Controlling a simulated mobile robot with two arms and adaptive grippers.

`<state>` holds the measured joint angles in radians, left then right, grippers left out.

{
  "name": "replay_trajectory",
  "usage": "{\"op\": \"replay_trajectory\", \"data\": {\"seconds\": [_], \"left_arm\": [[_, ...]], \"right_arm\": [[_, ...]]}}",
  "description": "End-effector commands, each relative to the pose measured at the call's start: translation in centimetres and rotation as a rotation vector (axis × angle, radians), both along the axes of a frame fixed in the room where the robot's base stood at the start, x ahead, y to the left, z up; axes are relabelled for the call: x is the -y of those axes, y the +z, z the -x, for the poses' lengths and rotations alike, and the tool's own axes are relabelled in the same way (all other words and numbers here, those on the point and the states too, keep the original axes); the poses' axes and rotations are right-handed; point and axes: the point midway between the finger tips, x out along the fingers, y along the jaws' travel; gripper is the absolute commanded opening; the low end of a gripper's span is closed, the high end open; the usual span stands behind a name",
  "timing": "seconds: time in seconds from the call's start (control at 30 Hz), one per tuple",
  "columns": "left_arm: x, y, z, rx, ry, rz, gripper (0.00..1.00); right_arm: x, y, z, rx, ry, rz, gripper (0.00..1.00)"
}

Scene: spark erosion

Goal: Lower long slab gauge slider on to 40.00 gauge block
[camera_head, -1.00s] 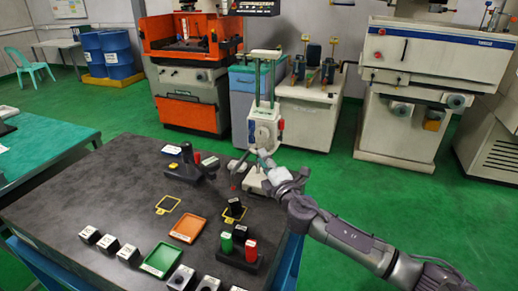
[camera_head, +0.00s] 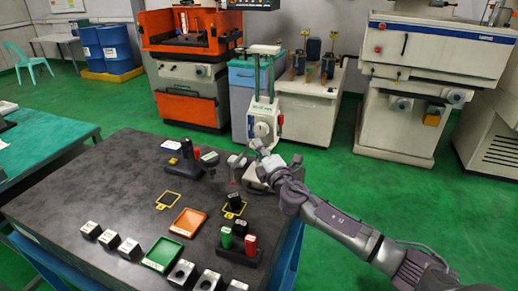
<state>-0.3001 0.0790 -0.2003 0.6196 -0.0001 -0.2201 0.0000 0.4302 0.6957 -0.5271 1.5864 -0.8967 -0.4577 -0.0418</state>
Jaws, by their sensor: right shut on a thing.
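The tall gauge (camera_head: 263,126) stands at the back right edge of the dark slab, with twin upright columns and a white body. Its slider (camera_head: 237,161) shows as a small grey part low on the left, above the slab. My right gripper (camera_head: 259,152) is at the gauge just below its white body, shut on what looks like the slider. Its wrist hides part of the gauge's base. A dark block (camera_head: 234,200) sits by a yellow outline in front of the gauge. I cannot read which block is marked 40.00. My left gripper is out of view.
A rack (camera_head: 238,250) with green, black and red pieces stands at the slab's front right. Orange (camera_head: 188,222) and green (camera_head: 162,254) trays and several labelled blocks lie nearby. A dark stand (camera_head: 190,162) is left of the gauge. The slab's left part is clear.

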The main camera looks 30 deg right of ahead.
Motion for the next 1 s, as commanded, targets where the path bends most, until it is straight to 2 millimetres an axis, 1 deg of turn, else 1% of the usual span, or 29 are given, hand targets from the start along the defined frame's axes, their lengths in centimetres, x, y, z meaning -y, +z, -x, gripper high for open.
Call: {"op": "replay_trajectory", "data": {"seconds": [0.03,0.2,0.33,0.47,0.77,0.8,0.83,0.87,1.0], "left_arm": [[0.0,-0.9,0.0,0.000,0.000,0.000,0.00],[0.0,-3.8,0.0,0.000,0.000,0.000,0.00],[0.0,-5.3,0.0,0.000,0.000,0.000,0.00],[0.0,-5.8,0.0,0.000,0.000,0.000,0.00],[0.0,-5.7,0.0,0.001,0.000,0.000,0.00],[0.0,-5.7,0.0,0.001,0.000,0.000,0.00],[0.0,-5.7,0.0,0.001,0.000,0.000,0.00],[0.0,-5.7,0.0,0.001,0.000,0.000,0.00],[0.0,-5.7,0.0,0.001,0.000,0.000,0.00]], "right_arm": [[0.0,-1.0,0.0,-0.003,0.000,-0.001,0.00],[-0.1,-3.8,0.0,-0.003,0.000,-0.002,0.00],[-0.1,-5.3,0.0,-0.003,0.001,-0.002,0.00],[0.0,-5.8,0.0,-0.003,0.000,-0.001,0.00],[-0.1,-5.9,0.1,-0.007,0.001,0.001,0.00],[-0.1,-6.0,0.1,-0.008,0.001,0.001,0.15],[-0.1,-6.0,0.1,-0.008,0.001,0.001,0.20],[-0.1,-6.0,0.1,-0.008,0.001,0.001,0.23],[-0.1,-5.9,0.1,-0.007,0.001,0.000,0.23]]}}
